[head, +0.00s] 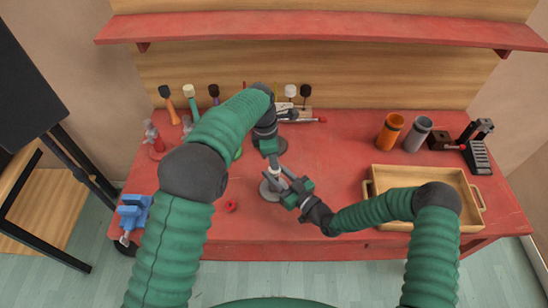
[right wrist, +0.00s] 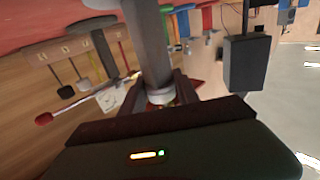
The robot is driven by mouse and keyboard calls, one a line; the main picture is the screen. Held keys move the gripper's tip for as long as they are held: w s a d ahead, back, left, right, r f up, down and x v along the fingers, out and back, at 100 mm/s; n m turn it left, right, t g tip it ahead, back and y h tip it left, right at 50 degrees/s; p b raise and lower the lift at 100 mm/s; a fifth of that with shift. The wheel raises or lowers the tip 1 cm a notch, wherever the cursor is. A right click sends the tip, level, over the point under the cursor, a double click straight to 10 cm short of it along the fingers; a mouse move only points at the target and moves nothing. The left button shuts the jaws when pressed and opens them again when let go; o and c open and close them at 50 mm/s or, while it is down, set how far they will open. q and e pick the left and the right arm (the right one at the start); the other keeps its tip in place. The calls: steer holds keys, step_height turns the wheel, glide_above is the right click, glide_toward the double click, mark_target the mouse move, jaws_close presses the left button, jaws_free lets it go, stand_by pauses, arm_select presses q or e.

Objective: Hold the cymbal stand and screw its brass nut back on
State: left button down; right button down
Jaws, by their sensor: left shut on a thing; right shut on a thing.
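The cymbal stand stands upright on the red table, its round grey base (head: 270,192) flat on the top. My right gripper (head: 284,180) reaches in from the right side and is shut on the stand near a pale collar. In the right wrist view the grey post (right wrist: 153,45) and the collar (right wrist: 160,96) show between my right fingers. My left gripper (head: 271,158) points down from above, in line with the stand, shut at its top end. The brass nut is not plainly visible; the left jaws hide what they hold, which appears to be the nut.
A wooden tray (head: 472,182) lies to the right. Orange (head: 391,132) and grey (head: 417,134) cups stand behind it. A red ring (head: 230,206) and blue vise (head: 134,211) are at left. Mallets stand along the back. The table's front middle is clear.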

arm_select(q)
steer(key=shift+f, duration=0.55)
steer(key=c, duration=1.2)
jaws_free()
steer(key=shift+r, duration=2.3)
steer(key=o, duration=0.6)
steer(key=shift+c, duration=0.2)
